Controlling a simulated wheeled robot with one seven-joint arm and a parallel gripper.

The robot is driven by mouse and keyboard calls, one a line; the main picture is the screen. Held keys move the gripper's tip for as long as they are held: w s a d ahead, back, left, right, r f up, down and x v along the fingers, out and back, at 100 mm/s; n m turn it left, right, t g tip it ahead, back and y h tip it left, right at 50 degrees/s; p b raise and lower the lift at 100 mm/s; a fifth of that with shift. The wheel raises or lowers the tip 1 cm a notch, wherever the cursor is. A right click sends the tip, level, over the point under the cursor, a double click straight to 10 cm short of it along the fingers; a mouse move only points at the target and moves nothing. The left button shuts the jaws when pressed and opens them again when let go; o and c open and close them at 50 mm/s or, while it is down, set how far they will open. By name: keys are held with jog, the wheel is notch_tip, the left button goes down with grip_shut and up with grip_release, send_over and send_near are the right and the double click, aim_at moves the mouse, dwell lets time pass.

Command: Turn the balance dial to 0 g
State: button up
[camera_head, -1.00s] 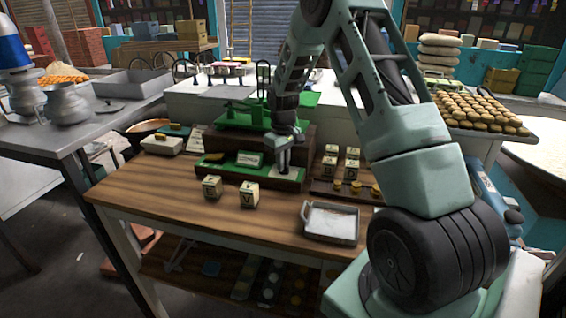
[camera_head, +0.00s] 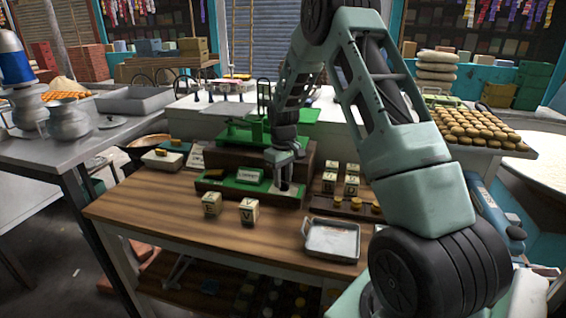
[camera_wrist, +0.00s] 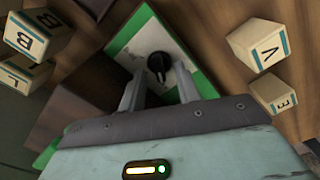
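The balance dial is a black knob (camera_wrist: 158,64) on a pale plate (camera_wrist: 185,80) at the end of a green panel. Its scale marks are too small to read. The green balance (camera_head: 238,132) stands behind the panel in the head view. My gripper (camera_wrist: 158,80) is open, its two fingers apart and pointing at the dial. In the wrist view the knob shows between and just beyond the fingertips; I cannot tell whether they touch it. In the head view my gripper (camera_head: 284,184) is over the panel's right end and hides the knob.
Lettered blocks (camera_head: 249,211) stand in front of the panel, and more (camera_head: 351,186) stand to its right. A grey metal tray (camera_head: 331,240) lies at the table's front right. Yellow-topped weights (camera_head: 356,203) sit right of the panel. The left front of the wooden table (camera_head: 150,205) is clear.

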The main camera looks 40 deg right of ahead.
aim_at(283, 182)
notch_tip(283, 182, up, 17)
jog(key=b, duration=0.2)
jog(key=shift+b, duration=0.3)
dwell(0.4)
